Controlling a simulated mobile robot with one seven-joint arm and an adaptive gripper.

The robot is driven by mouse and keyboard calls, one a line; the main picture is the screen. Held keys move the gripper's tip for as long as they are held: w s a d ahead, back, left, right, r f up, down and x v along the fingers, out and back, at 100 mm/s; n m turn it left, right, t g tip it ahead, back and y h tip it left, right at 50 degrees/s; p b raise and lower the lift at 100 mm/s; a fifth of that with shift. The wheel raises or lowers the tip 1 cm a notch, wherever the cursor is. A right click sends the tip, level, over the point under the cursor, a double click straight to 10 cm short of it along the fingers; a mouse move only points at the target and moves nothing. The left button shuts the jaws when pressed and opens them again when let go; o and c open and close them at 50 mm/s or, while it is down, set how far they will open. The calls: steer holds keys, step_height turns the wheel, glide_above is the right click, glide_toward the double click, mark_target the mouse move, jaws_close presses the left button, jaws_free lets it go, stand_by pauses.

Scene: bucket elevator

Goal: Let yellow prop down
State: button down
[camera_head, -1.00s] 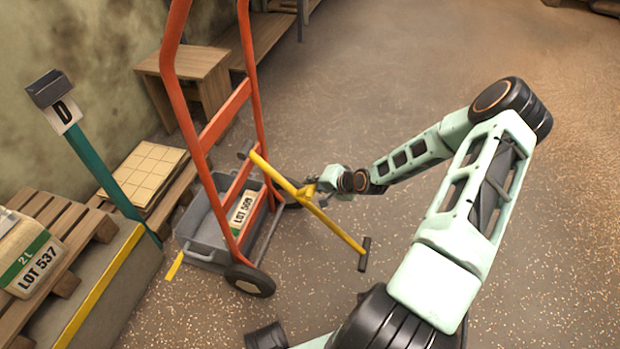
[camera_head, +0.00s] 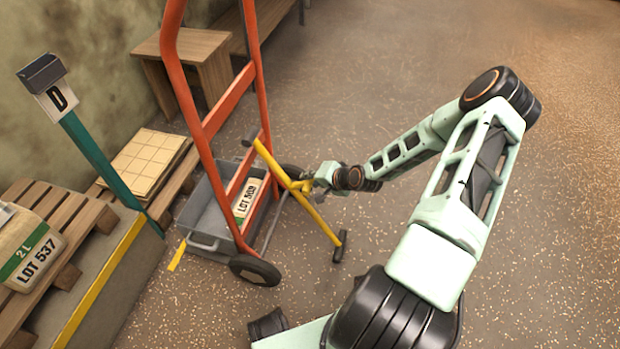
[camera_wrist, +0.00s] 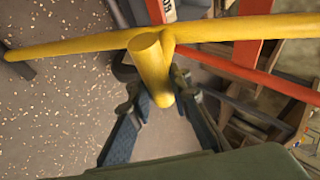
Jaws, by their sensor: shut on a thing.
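The yellow prop (camera_head: 318,219) is a long bar with dark ends and a short side stub. It slants beside the orange hand truck (camera_head: 187,92), its upper end near the frame and its lower dark foot (camera_head: 340,246) near the floor; I cannot tell if the foot touches. My gripper (camera_head: 304,186) is shut on the prop around its middle. In the wrist view the yellow prop (camera_wrist: 240,30) crosses the top, and its stub points between the fingers of my gripper (camera_wrist: 152,104). The hand truck holds a grey bin with a LOT label.
The grey bin (camera_head: 205,205) sits low on the hand truck, near its black wheel (camera_head: 255,270). A green post marked D (camera_head: 95,160) and a pallet with a LOT 537 sack (camera_head: 30,250) stand left. The floor right of my arm is clear.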

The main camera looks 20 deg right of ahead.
steer(key=c, duration=1.8)
jaws_free()
steer(key=shift+o, duration=0.2)
steer(key=v, duration=1.2)
steer(key=shift+a, duration=0.1)
